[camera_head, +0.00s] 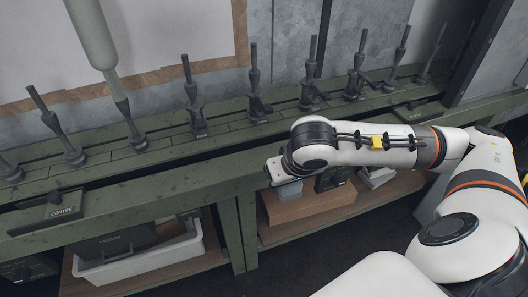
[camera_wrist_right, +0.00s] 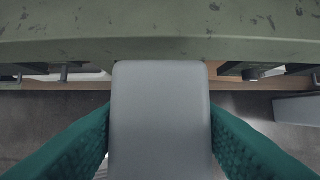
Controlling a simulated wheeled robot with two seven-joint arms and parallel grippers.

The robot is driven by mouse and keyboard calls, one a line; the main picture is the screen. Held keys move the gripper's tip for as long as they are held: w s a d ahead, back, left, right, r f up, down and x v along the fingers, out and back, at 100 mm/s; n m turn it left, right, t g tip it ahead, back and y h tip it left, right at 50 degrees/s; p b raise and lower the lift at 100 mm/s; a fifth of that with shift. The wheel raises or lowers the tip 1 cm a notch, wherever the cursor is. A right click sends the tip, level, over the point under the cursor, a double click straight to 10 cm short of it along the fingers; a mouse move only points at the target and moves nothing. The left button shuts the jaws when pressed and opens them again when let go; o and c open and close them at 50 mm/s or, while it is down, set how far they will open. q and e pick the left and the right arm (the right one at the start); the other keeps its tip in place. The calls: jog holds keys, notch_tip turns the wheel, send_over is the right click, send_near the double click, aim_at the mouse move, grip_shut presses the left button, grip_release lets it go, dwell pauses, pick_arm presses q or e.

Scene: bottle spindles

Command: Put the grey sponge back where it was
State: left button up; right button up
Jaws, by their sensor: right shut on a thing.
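A plain grey block, which I take to be the grey sponge (camera_wrist_right: 160,125), fills the middle of the right wrist view. My right gripper (camera_wrist_right: 160,108) is shut on it, with one teal finger along each side. Beyond the sponge in that view is the worn green edge of the bench (camera_wrist_right: 160,38); I cannot tell whether they touch. In the head view my right arm reaches in from the right to the bench front, and its fingers and the sponge cannot be made out clearly. My left gripper is not in view.
A row of several dark spindles (camera_head: 197,115) stands along the green bench (camera_head: 150,196); a pale bottle (camera_head: 92,32) sits on one. Below are a white tray (camera_head: 140,266) at left and a brown shelf box (camera_head: 335,204) behind my wrist. Dark floor lies in front.

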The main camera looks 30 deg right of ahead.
jog(key=w+d, duration=0.1)
jog(key=w, duration=0.3)
jog(key=w+d, duration=0.1)
jog(key=w, duration=0.4)
jog(key=w+d, duration=0.1)
jog(key=w, duration=0.4)
jog(key=shift+d, duration=0.15)
jog(key=shift+f, duration=0.2)
notch_tip(320, 180, down, 3)
jog(key=shift+f, duration=0.1)
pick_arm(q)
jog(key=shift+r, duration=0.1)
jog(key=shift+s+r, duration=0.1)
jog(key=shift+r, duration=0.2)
pick_arm(e)
jog(key=o, duration=0.9)
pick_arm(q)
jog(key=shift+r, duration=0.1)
pick_arm(e)
jog(key=shift+o, duration=0.2)
pick_arm(q)
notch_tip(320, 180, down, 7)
jog(key=p, duration=0.1)
jog(key=shift+p, duration=0.3)
pick_arm(e)
jog(key=v, duration=1.2)
jog(key=shift+s, duration=0.15)
